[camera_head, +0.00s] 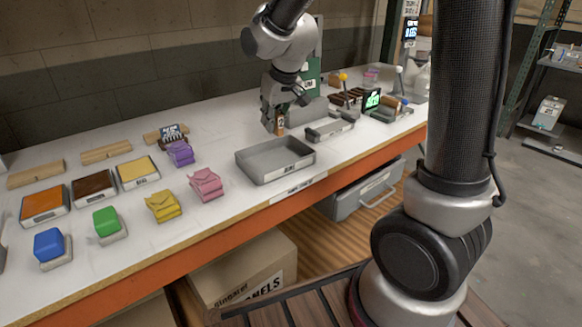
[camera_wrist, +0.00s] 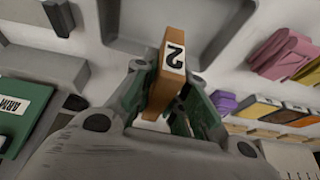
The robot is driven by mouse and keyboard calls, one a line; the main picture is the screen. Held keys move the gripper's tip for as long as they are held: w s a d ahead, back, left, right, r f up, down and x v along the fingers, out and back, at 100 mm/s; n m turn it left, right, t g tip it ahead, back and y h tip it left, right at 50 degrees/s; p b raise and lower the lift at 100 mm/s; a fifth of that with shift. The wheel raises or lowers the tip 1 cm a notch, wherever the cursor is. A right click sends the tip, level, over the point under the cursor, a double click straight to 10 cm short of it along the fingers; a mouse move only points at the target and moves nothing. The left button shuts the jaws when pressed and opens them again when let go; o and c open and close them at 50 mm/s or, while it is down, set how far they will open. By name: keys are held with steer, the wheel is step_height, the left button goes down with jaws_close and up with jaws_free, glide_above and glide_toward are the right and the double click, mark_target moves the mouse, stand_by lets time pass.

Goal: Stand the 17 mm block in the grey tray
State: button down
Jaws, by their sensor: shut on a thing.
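A wooden block (camera_head: 280,122) is held in my gripper (camera_head: 275,118) at the back of the white bench. In the wrist view the block (camera_wrist: 165,85) stands out between the two fingers (camera_wrist: 165,105). Its white label carries a dark mark like a 2, so I cannot confirm its size. The grey tray (camera_head: 275,159) lies on the bench in front of my gripper and looks empty. Its edge also shows at the top of the wrist view (camera_wrist: 105,42). The block is outside the tray, behind it; I cannot tell whether it touches the bench.
A smaller grey tray (camera_head: 330,127) is to the right of the grey tray. Purple (camera_head: 181,153), pink (camera_head: 206,185) and yellow (camera_head: 163,206) packets lie to the left. Blue (camera_head: 49,246) and green (camera_head: 107,223) items and filled trays are farther left.

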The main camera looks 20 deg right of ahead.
glide_above(273, 160)
steer(key=s, duration=0.2)
steer(key=f, duration=0.6)
steer(key=shift+w+d, duration=0.15)
steer(key=shift+d, duration=0.05)
steer(key=shift+f, duration=1.95)
steer(key=shift+f, duration=0.1)
steer(key=c, duration=1.4)
jaws_free()
steer(key=shift+c, duration=0.2)
